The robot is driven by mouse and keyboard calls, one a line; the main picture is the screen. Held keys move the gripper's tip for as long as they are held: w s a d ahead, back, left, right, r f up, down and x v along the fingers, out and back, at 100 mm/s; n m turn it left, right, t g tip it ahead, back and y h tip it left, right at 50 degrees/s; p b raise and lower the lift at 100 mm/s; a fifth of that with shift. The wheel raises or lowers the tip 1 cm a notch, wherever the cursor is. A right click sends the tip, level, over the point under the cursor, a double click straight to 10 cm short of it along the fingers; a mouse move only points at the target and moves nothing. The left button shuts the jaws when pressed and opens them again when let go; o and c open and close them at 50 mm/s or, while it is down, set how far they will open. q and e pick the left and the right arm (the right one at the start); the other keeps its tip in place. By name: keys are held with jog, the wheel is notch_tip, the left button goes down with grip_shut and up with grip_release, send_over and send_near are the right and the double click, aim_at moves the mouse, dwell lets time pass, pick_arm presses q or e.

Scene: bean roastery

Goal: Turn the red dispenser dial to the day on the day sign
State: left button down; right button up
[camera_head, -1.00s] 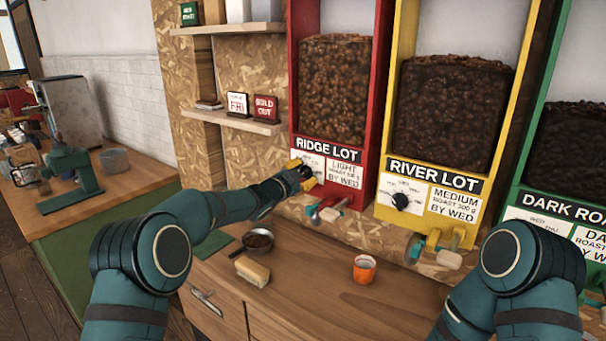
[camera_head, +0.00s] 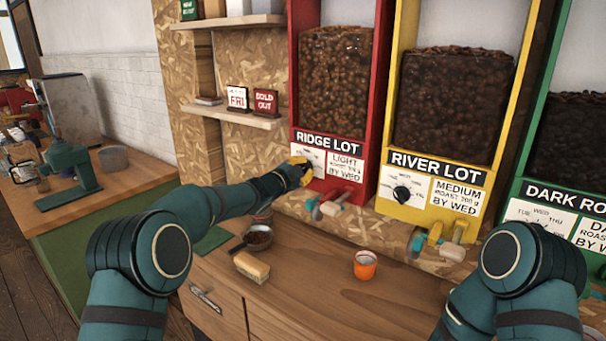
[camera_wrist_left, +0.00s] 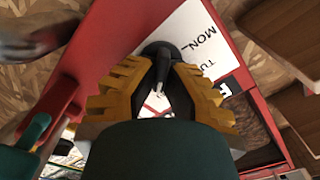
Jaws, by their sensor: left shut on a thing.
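The red dispenser (camera_head: 383,60), labelled RIDGE LOT, stands left of the yellow one. My left gripper (camera_head: 302,172) is at its dial plate, with its yellow fingers shut on the black dial (camera_wrist_left: 163,48). In the left wrist view the left gripper (camera_wrist_left: 160,85) has one finger on each side of the dial's grip. MON and part of TU show on the white plate (camera_wrist_left: 195,40) beside it. The dial's exact setting is hard to tell. The day sign (camera_head: 237,97) on the lower shelf reads FRI. My right gripper is outside the views.
A red SOLD OUT sign (camera_head: 265,102) stands beside the day sign. The yellow dispenser (camera_head: 398,65) has its own dial (camera_head: 402,194). The counter's front middle is clear.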

pick_arm(q)
jog(key=m+b, duration=0.3)
jog(key=m, duration=0.1)
jog(key=shift+d+f, duration=0.1)
jog(key=shift+m+b, duration=0.35)
jog(key=shift+m, duration=0.35)
jog(key=c, duration=1)
grip_release()
jog(key=shift+c, duration=0.2)
jog(key=v, duration=1.2)
